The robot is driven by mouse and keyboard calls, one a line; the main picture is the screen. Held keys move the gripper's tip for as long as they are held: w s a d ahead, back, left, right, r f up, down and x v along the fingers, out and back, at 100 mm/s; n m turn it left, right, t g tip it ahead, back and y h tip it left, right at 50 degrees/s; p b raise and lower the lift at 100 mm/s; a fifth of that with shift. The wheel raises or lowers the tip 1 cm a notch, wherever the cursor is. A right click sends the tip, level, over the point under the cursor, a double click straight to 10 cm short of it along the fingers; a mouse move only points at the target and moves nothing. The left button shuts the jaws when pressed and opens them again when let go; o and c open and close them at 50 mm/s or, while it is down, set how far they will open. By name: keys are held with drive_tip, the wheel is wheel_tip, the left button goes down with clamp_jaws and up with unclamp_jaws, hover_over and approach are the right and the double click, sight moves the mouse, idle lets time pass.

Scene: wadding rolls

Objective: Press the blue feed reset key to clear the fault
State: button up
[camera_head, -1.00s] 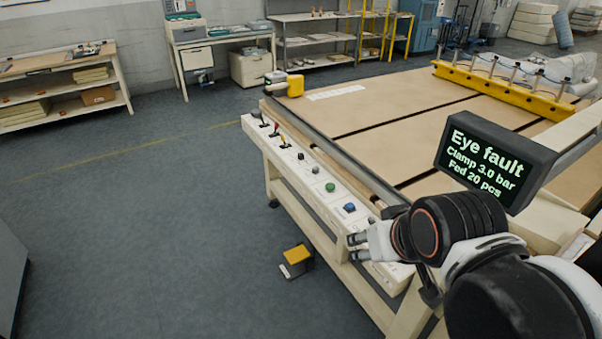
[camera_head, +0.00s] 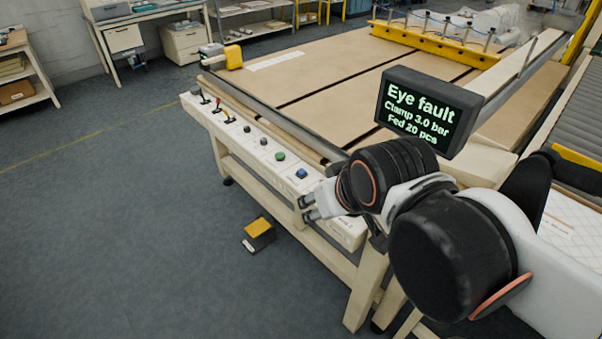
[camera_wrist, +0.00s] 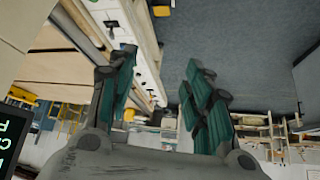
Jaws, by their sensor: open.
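The blue key (camera_head: 301,174) sits on the pale control rail (camera_head: 232,128) along the machine's front edge, to the right of a green button (camera_head: 280,156). My gripper (camera_head: 306,208) is just below and in front of the blue key in the head view, apart from it. In the wrist view my gripper (camera_wrist: 160,90) is open and empty, its fingers spread apart. The blue key cannot be made out in the wrist view. A display (camera_head: 428,108) above the table reads "Eye fault, Clamp 3.0 bar, Fed 20 pcs".
Levers and dark knobs (camera_head: 247,129) share the rail to the left. A yellow-topped pedal (camera_head: 258,230) stands on the floor below. The display's arm and the table (camera_head: 330,75) lie behind my arm. The floor at left is clear.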

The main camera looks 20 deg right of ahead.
clamp_jaws()
idle(1.2)
